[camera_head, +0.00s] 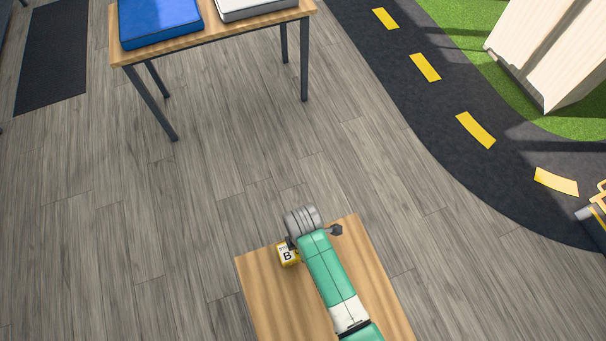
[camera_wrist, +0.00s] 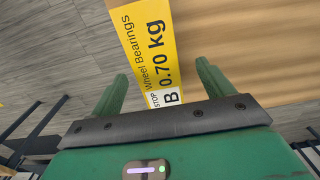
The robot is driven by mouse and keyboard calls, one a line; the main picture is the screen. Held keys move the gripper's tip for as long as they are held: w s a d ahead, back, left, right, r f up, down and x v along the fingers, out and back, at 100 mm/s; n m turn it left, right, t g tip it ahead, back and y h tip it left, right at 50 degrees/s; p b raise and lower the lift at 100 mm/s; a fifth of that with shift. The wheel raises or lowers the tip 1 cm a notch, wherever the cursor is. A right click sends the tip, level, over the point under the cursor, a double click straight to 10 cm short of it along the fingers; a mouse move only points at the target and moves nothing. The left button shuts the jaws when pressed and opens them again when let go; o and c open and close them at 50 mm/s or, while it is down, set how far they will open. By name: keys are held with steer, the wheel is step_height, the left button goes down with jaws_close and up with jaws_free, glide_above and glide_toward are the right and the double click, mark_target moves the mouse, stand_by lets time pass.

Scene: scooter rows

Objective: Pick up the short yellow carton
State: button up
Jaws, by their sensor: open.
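The short yellow carton (camera_head: 288,255) stands near the far left corner of the wooden table, partly covered by my arm. Its face shows a black "B". In the wrist view the carton (camera_wrist: 146,40) shows a yellow and white label reading "Wheel Bearings" and "B 0.70 kg". My gripper (camera_wrist: 160,86) is open, with its two green fingers apart. The label lies across the space between the fingers, closer to the left one. I see no contact, and the gripper body hides the label's lower end. My fingers are hidden in the head view.
The wooden table (camera_head: 268,305) is bare around the carton. Another table (camera_head: 210,36) at the back holds a blue box (camera_head: 158,20) and a white one (camera_head: 250,7). Grey floor lies between them. A dark track with yellow dashes curves at the right.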

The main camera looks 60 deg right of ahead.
step_height(320, 180, down, 6)
steer(key=shift+w+d+r+b, duration=0.1)
steer(key=shift+w+d+b, duration=0.05)
steer(key=shift+b, duration=0.75)
steer(key=shift+r, duration=0.1)
steer(key=c, duration=1.6)
steer(key=shift+r, duration=0.1)
steer(key=shift+r, duration=0.25)
step_height(320, 180, up, 3)
steer(key=shift+f+p, duration=0.1)
steer(key=shift+p, duration=0.7)
steer(key=s+a+p, duration=0.1)
steer(key=s+a, duration=0.2)
steer(key=s, duration=0.1)
steer(key=s+a+r, duration=0.1)
steer(key=s+a, duration=0.2)
steer(key=s, duration=0.2)
steer(key=s+a+p, duration=0.1)
steer(key=s+a, duration=0.1)
steer(key=s, duration=0.2)
steer(key=shift+s+a+r+p, duration=0.15)
steer(key=shift+a+r+p, duration=0.1)
steer(key=shift+a+p, duration=0.15)
